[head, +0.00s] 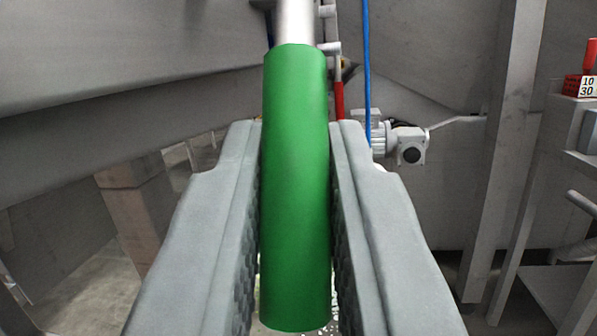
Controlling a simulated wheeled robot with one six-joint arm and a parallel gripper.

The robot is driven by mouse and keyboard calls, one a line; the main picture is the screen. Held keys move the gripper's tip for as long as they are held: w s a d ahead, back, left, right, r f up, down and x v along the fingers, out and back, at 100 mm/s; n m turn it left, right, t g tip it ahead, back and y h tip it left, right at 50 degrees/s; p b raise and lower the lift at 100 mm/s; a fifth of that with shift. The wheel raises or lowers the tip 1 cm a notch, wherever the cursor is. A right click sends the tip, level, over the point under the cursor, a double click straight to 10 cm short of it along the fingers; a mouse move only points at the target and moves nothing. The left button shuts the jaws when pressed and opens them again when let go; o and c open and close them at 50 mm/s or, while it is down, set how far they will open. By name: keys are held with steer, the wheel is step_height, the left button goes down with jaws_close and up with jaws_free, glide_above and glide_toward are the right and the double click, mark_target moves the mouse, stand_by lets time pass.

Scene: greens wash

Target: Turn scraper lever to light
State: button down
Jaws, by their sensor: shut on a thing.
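A lever with a green cylindrical grip (295,190) and a bare metal rod (295,22) at its upper end stands in the middle of the head view. The grip looks nearly upright in the picture. My gripper (295,135) is shut on the green grip, with one grey jaw on each side of it. The lever's mount and any marking for the light setting are not visible.
Large grey metal panels (120,60) fill the upper left. A blue cable (366,60) and a small motor (408,146) are behind the right jaw.

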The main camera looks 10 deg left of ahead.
steer(key=shift+w+f+t, duration=0.25)
steer(key=shift+w+t, duration=0.2)
steer(key=shift+t, duration=0.35)
steer(key=c, duration=1.7)
jaws_free()
steer(key=shift+d, duration=0.4)
steer(key=shift+o, duration=0.7)
steer(key=shift+s+d+f, duration=0.1)
steer(key=shift+s+f, duration=0.15)
steer(key=shift+f, duration=0.05)
steer(key=shift+n+y, duration=0.3)
steer(key=s, duration=0.2)
steer(key=s+f, duration=0.1)
steer(key=s, duration=0.1)
steer(key=s+f, duration=0.1)
steer(key=s, duration=0.1)
steer(key=shift+s+a+f, duration=0.1)
steer(key=shift+a+f, duration=0.05)
steer(key=shift+a, duration=0.25)
steer(key=shift+c, duration=0.6)
steer(key=v, duration=1)
steer(key=shift+d, duration=0.35)
